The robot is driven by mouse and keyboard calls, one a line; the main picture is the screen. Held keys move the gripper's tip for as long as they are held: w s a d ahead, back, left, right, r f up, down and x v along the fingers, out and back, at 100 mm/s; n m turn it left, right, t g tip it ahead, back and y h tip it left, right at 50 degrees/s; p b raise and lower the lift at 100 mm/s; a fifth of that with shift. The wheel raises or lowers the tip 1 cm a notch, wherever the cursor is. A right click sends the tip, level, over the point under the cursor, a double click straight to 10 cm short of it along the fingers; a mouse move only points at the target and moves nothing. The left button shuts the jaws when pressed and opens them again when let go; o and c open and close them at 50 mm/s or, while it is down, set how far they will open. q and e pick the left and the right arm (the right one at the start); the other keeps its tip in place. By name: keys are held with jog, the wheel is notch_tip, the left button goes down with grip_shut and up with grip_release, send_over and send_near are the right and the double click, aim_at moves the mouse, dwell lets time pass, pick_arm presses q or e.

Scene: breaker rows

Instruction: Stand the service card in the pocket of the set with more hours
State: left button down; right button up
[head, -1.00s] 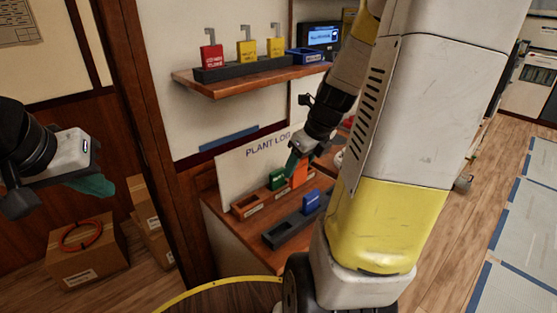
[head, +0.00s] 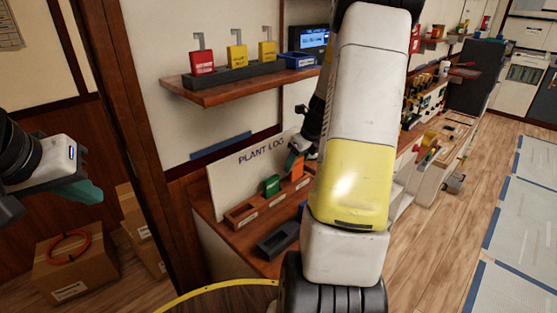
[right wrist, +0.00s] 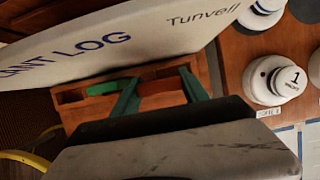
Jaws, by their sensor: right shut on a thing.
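My right gripper (head: 293,161) is shut on an orange card (head: 297,171) above the far end of a wooden rack (head: 241,215) on the desk. The right wrist view shows the orange card (right wrist: 163,87) between the teal fingers (right wrist: 158,95). I cannot tell if its lower edge still sits in the rack. A green card (head: 271,185) stands in the same rack; it also shows in the wrist view (right wrist: 104,88). No hours reading is legible. My left gripper (head: 86,190) is at the left, away from the desk; its jaw opening is unclear.
A PLANT LOG board (head: 245,170) stands behind the rack. A dark grey tray (head: 277,243) lies in front, with a mostly hidden blue card (head: 302,208). A shelf (head: 222,92) holds red and yellow tags.

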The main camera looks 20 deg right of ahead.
aim_at(297, 167)
jog(key=shift+w+d+f, duration=0.25)
jog(key=shift+w+f, duration=0.15)
jog(key=shift+f, duration=0.25)
jog(key=shift+w+d+f, duration=0.2)
jog(key=shift+w+f, duration=0.15)
jog(key=shift+f, duration=0.25)
jog(key=shift+w+d+f, duration=0.25)
jog(key=shift+w+f, duration=0.15)
jog(key=shift+f, duration=0.25)
jog(key=shift+f, duration=0.15)
jog(key=o, duration=1.4)
jog(key=shift+c, duration=0.2)
jog(key=v, duration=1.2)
jog(key=shift+r, duration=0.2)
